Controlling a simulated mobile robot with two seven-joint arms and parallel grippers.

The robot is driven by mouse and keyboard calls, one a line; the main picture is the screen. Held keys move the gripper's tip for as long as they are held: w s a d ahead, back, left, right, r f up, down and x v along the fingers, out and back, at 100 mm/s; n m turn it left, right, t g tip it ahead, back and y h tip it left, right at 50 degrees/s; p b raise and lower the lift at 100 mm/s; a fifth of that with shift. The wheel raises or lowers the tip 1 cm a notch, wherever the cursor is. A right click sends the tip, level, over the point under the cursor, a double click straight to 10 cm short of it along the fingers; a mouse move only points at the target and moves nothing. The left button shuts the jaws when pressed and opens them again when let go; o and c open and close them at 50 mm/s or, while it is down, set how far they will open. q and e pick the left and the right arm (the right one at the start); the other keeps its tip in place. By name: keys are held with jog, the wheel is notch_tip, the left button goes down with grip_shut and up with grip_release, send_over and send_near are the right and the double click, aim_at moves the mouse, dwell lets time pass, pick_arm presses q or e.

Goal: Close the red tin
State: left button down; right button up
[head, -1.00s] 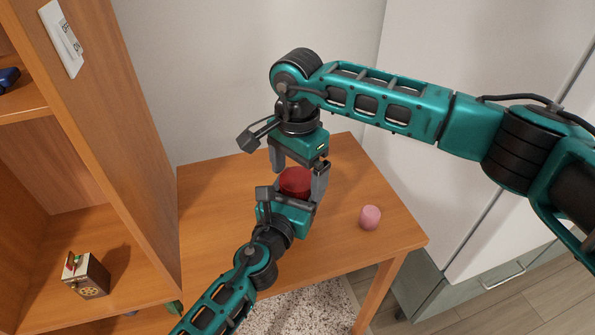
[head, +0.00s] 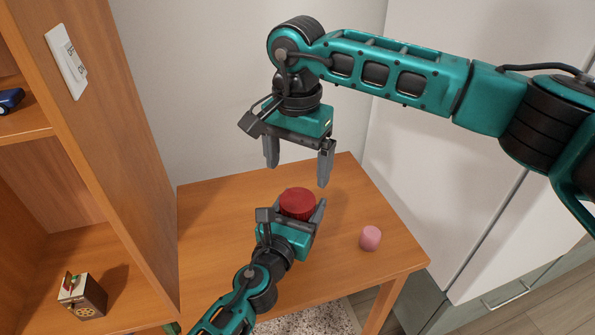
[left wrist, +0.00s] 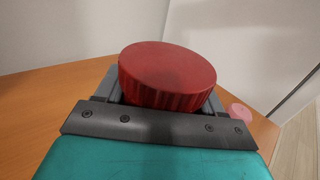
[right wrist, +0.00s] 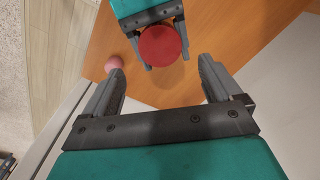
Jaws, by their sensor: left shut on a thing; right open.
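The red tin (head: 297,203) has its red ridged lid on top and is upright over the wooden table. It also shows in the left wrist view (left wrist: 168,75) and in the right wrist view (right wrist: 163,48). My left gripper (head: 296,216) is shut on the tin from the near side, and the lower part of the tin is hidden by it. My right gripper (head: 298,172) is open and empty above and behind the tin, fingers pointing down. In the right wrist view its open fingers (right wrist: 160,85) are apart from the lid.
A pink cylinder (head: 370,238) stands on the table (head: 215,230) to the right of the tin. A wooden shelf unit (head: 125,150) stands at left, with a small box (head: 82,296) on a lower shelf. A white cabinet (head: 440,180) stands at right. The table's left part is clear.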

aim_at(298, 199)
jog(key=shift+r, duration=0.25)
jog(key=shift+f, duration=0.1)
jog(key=shift+f, duration=3.95)
jog(key=c, duration=1.1)
jog(key=shift+m, duration=1.5)
